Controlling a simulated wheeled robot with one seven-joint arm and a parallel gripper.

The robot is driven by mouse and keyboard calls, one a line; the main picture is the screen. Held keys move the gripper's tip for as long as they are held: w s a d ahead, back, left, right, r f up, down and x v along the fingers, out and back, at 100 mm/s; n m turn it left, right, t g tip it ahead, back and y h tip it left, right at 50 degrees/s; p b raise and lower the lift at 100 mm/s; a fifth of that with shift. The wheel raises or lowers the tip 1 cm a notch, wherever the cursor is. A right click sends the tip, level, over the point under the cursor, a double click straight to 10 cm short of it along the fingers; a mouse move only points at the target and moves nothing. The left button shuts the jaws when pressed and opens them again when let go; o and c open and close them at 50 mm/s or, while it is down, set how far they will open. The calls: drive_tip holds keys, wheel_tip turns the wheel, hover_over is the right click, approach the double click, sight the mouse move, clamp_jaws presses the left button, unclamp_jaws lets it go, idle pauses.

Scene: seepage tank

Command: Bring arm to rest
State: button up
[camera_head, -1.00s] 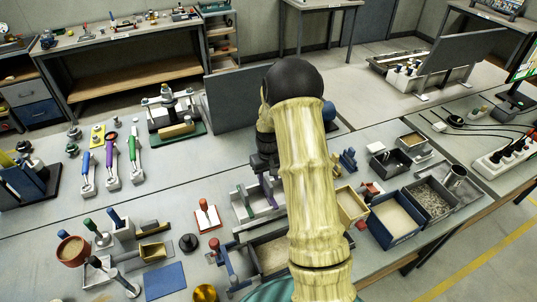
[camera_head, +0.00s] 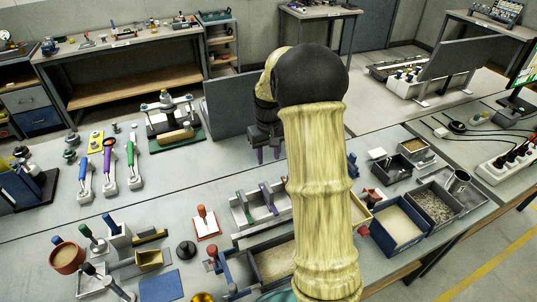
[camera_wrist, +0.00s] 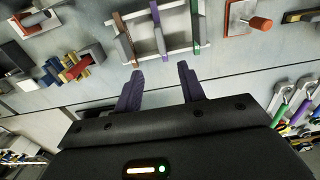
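My gripper (camera_head: 267,155) is raised above the bench behind the grey tank, partly hidden by my arm. In the wrist view, my gripper (camera_wrist: 160,82) has its two purple fingers apart with nothing between them. The grey tank (camera_head: 240,217) stands on the bench, with a green and a purple upright piece in it. The tank also shows in the wrist view (camera_wrist: 148,57), beyond the fingertips and apart from them. My pale arm covers the right side of the tank.
Open bins hold pale sand (camera_head: 397,226) and gravel (camera_head: 432,203) to the right of my arm. A grey panel (camera_head: 229,105) stands behind the gripper. Bare bench lies between these tools and the tank.

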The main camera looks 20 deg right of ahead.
drive_tip(key=s+a+t, duration=0.1)
drive_tip(key=s+a, duration=0.4)
drive_tip(key=s, duration=0.5)
drive_tip(key=s+a+t, duration=0.1)
drive_tip(key=s+a, duration=0.5)
drive_tip(key=s, duration=0.4)
drive_tip(key=shift+r+t, duration=0.3)
drive_tip(key=shift+r, duration=0.05)
drive_tip(key=shift+a, duration=0.1)
drive_tip(key=shift+s, duration=0.15)
